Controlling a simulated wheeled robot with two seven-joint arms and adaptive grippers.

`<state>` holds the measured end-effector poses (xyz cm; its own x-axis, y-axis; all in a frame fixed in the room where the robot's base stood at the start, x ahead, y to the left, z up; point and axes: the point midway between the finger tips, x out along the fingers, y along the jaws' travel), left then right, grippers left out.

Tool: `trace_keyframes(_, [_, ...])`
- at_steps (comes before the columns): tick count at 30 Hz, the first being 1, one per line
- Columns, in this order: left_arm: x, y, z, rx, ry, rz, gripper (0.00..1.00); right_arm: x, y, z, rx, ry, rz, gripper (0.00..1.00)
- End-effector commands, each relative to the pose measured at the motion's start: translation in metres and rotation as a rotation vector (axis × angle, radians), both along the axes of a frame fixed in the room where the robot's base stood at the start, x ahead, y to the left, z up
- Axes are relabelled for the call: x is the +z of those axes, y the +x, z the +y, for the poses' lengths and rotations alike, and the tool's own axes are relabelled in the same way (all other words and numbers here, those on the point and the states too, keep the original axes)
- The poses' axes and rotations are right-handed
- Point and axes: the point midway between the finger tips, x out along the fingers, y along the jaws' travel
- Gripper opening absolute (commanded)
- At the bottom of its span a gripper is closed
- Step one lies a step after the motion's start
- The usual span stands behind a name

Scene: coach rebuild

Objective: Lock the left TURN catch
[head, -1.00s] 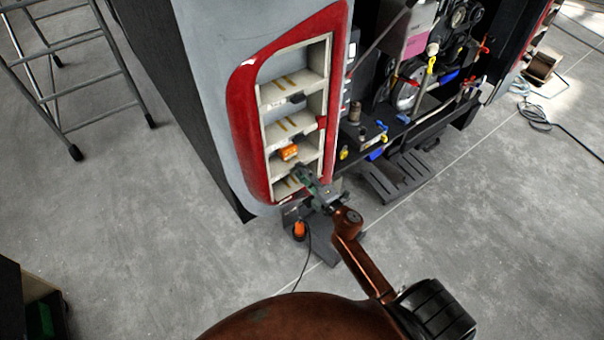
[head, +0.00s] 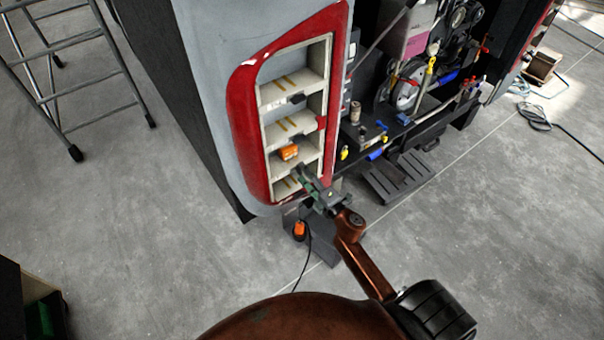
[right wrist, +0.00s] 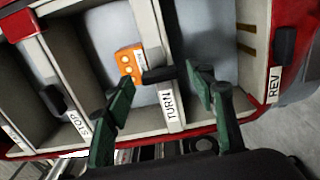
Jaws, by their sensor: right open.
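The TURN catch (right wrist: 158,75) is a small black tab on a cream divider above the white TURN label (right wrist: 168,108) in the right wrist view. It lies crosswise to the divider. My right gripper (right wrist: 165,80) is open, with one green finger on each side of the TURN divider and catch; I cannot tell whether either finger touches it. In the head view my right gripper (head: 306,174) is at the lower end of the red-framed lamp housing (head: 247,125). There the TURN catch cannot be made out clearly. My left gripper is not in view.
An orange unit (right wrist: 130,62) sits in the compartment beside the TURN divider. Catches by STOP (right wrist: 52,100) and REV (right wrist: 285,42) stand on either side. A ladder (head: 75,80) stands at far left. Open floor (head: 140,240) lies in front.

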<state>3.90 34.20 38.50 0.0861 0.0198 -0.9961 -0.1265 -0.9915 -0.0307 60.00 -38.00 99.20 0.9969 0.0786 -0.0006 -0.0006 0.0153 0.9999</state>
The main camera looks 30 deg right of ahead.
Motion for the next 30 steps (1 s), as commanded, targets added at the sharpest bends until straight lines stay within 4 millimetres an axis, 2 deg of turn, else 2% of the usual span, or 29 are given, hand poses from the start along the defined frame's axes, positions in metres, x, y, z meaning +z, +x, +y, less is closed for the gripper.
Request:
trace_keyframes(9, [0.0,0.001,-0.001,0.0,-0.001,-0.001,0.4,-0.001,-0.066,-0.006,-0.002,0.001,0.003,0.51])
trace_keyframes(15, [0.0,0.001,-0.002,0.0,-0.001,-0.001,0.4,-0.001,-0.096,-0.008,-0.001,0.001,0.003,0.51])
trace_keyframes(21, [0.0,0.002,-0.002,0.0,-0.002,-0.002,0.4,0.0,-0.107,-0.008,0.0,0.0,0.001,0.51])
trace_keyframes(30, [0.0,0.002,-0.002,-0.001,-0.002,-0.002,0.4,0.0,-0.107,-0.008,0.0,0.0,0.001,0.51])
